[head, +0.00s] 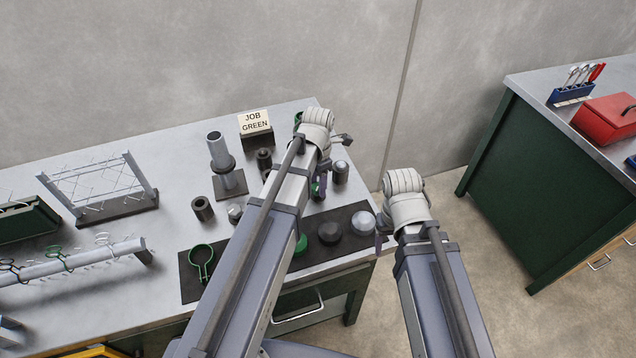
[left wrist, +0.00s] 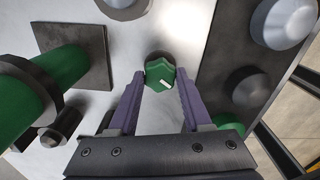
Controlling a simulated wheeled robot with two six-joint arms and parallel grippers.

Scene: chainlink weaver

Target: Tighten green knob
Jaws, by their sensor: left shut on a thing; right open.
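A green faceted knob (left wrist: 160,70) with a white mark sits between the fingertips of my left gripper (left wrist: 160,88) in the left wrist view, and the fingers are shut on it. In the head view my left gripper (head: 320,187) is mostly hidden behind my left arm, over the right part of the bench. My right gripper (head: 382,232) shows only partly below its wrist, beside the bench's right edge; it is open, with nothing visible in it.
The bench (head: 180,160) carries a grey post (head: 218,152), a "JOB GREEN" sign (head: 255,122), a wire rack (head: 100,190) and a dark mat (head: 215,284) with a green ring tool (head: 201,258) and dark knobs (head: 330,232). A green cylinder (left wrist: 62,66) stands left of my left gripper.

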